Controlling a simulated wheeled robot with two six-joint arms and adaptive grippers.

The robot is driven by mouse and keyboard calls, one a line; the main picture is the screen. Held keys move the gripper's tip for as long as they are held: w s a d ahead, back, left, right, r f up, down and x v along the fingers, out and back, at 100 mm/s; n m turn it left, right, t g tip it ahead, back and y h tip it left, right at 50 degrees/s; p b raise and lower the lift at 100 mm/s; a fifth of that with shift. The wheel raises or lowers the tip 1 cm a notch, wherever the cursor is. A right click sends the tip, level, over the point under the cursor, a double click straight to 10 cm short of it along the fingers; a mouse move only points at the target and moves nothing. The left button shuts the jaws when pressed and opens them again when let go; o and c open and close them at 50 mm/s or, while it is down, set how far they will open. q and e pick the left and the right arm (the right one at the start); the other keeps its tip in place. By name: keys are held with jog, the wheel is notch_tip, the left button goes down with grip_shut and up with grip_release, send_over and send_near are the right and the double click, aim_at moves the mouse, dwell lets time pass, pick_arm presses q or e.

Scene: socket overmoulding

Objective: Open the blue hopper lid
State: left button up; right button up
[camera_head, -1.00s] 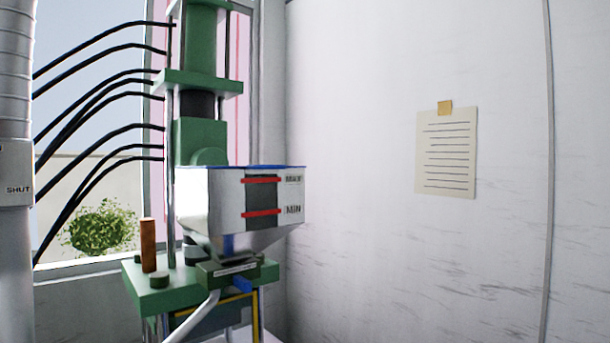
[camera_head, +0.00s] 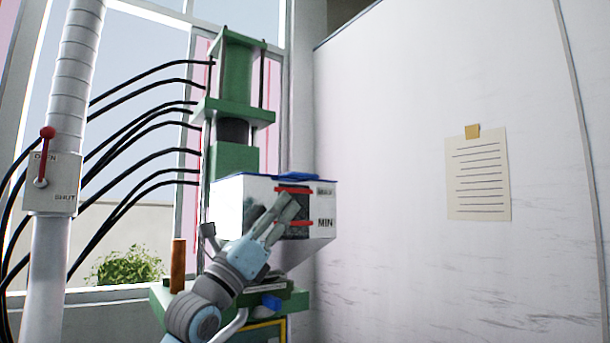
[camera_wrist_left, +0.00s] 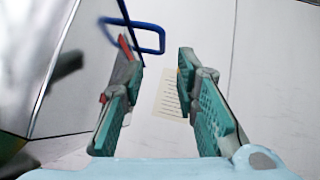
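The hopper (camera_head: 262,212) is a white box with red MAX and MIN marks and a tapered bottom. Its blue lid (camera_head: 298,177) shows as a thin blue edge on top, lying flat and closed, with a blue handle. In the left wrist view the blue handle (camera_wrist_left: 150,50) is a loop beyond the left finger's tip. My left gripper (camera_head: 284,208) is in front of the hopper face, below the lid, pointing up. In the left wrist view (camera_wrist_left: 158,65) its fingers are apart with nothing held between them. My right gripper is not in view.
A green press (camera_head: 236,110) stands behind the hopper, with black hoses to its left. A grey pipe with a red lever (camera_head: 46,150) stands at the left. An orange cylinder (camera_head: 178,265) is left of the hopper. The white wall (camera_head: 400,200) with a paper note is at the right.

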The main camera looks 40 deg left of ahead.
aim_at(306, 175)
pick_arm(q)
jog(key=p+x, duration=0.6)
jog(key=x, duration=0.4)
jog(key=shift+s+d+r, duration=0.15)
jog(key=shift+r, duration=0.1)
jog(key=shift+w+r, duration=0.1)
jog(key=shift+w, duration=0.4)
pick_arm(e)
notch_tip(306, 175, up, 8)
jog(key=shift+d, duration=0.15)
pick_arm(q)
jog(key=shift+c, duration=0.6)
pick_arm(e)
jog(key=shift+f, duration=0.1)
pick_arm(q)
grip_shut()
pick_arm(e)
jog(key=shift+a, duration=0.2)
